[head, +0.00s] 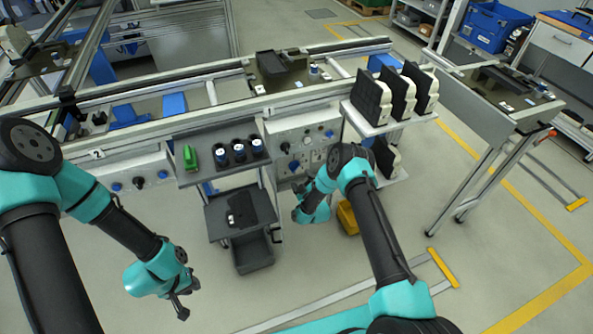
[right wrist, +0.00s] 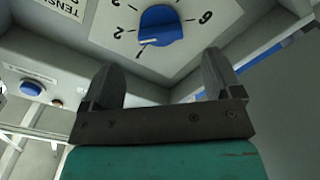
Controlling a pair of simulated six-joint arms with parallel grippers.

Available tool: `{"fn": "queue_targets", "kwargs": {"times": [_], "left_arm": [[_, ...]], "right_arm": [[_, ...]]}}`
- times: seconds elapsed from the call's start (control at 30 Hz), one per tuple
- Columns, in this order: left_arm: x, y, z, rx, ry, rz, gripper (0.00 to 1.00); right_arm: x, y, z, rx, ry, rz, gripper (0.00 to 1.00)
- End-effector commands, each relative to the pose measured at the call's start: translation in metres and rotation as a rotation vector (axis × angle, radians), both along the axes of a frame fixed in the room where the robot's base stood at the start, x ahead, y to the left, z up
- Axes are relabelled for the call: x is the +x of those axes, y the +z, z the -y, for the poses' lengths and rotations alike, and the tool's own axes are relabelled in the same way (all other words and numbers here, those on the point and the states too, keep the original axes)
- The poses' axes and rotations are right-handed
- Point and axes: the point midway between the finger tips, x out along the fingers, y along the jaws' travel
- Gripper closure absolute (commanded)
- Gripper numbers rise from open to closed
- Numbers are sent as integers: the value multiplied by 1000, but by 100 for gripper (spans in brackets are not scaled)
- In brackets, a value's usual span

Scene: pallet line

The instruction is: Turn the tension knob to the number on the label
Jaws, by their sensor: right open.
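The blue tension knob (right wrist: 160,25) sits on a pale dial with printed numbers in the right wrist view. A light mark shows at its lower-left edge; I cannot tell exactly which number it points to. A plate (right wrist: 66,7) with cut-off "TENS" lettering is at the upper left; no target number is readable. My right gripper (right wrist: 160,86) is open and empty, its fingers spread below the knob and apart from it. In the head view it is by the front of the control panel (head: 315,128), partly hidden by its arm. My left gripper (head: 183,301) hangs over the floor, its opening unclear.
A blue button (right wrist: 31,87) is left of the right gripper. A grey cart (head: 216,232) stands below. Several dark-faced pale blocks (head: 372,97) stand right of the panel. Floor in front is open.

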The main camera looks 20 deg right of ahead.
Motion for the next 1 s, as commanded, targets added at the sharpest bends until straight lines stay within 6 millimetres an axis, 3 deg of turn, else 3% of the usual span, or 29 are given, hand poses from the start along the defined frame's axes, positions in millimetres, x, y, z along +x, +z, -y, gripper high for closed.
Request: {"fn": "queue_targets", "kwargs": {"times": [0.3,0.5,0.87,1.0], "left_arm": [[0,0,0,0,0,0,79],[0,0,0,0,0,0,79],[0,0,0,0,0,0,79],[0,0,0,0,0,0,79]], "right_arm": [[45,0,-4,0,-1,2,15],[62,0,-6,0,1,1,15],[66,0,-6,1,0,0,15],[66,0,-6,1,0,0,26]]}}
